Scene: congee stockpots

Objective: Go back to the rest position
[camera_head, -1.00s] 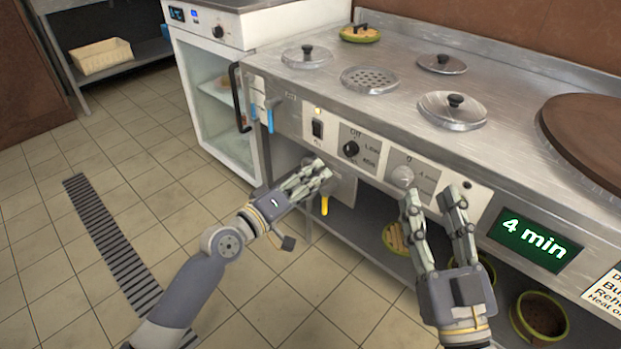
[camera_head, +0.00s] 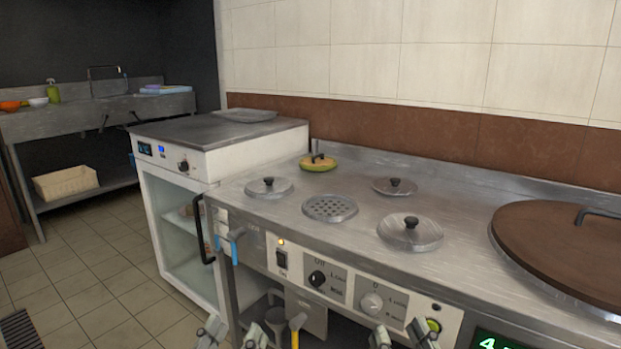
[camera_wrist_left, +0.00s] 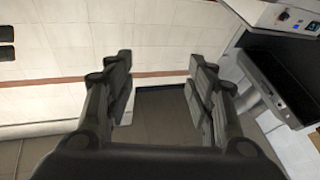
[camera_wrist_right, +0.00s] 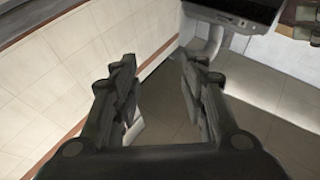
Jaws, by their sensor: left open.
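My left gripper (camera_head: 232,336) shows only its fingertips at the bottom edge of the head view, in front of the counter. In the left wrist view (camera_wrist_left: 160,78) its fingers are spread with nothing between them. My right gripper (camera_head: 402,336) also shows only its fingertips at the bottom edge, below the control panel (camera_head: 350,292). In the right wrist view (camera_wrist_right: 158,78) its fingers stand apart and empty. Both grippers look clear of the panel, though the exact gap cannot be told. The rest of both arms is hidden below the head view.
The steel counter (camera_head: 290,215) carries several small lids and a large brown lid (camera_head: 560,245). A white glass-door cabinet (camera_head: 180,225) stands left; tiled floor (camera_head: 85,280) is free beyond.

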